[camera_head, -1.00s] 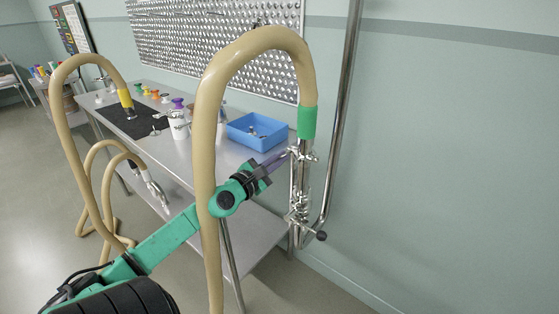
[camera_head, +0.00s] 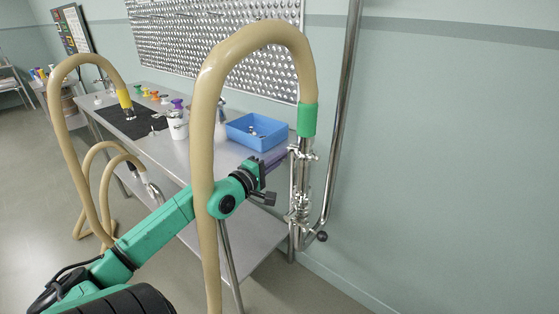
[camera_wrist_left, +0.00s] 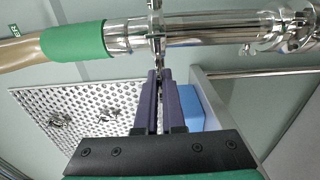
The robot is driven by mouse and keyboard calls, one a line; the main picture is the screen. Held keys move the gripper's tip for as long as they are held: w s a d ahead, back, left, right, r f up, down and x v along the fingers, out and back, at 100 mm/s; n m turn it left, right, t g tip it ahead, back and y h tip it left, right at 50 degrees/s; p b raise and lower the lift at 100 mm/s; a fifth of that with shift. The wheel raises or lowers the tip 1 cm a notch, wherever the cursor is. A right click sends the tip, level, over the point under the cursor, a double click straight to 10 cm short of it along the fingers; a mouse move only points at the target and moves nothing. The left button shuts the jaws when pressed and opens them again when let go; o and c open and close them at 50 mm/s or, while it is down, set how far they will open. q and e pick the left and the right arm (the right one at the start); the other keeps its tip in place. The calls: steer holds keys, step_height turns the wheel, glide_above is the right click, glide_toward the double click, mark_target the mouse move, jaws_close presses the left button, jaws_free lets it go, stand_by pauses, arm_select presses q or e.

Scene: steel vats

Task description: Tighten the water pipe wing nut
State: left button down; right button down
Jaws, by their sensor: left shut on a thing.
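The water pipe (camera_head: 302,180) is a shiny upright steel pipe by the wall, joined at its top to a beige hose with a green band (camera_head: 307,120). A clamp (camera_head: 306,154) rings the joint below the green band, and its wing nut is small and mostly hidden by my fingers. My left gripper (camera_head: 284,155) reaches the clamp from the left, behind the hose. In the left wrist view its purple fingers (camera_wrist_left: 159,82) are nearly together, shut on the wing nut at the clamp (camera_wrist_left: 157,32). My right gripper is not in view.
The beige hose (camera_head: 203,170) hangs in front of my left arm. A steel table (camera_head: 232,165) behind it carries a blue bin (camera_head: 256,131), a white container (camera_head: 177,124) and a black mat (camera_head: 122,121). A lower clamp (camera_head: 299,216) sits further down the pipe. The wall side at right is clear.

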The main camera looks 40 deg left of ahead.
arm_select(q)
steer(key=shift+f+m+b, duration=0.1)
steer(key=shift+m+b, duration=0.35)
steer(key=shift+m, duration=0.65)
steer(key=c, duration=1)
jaws_free()
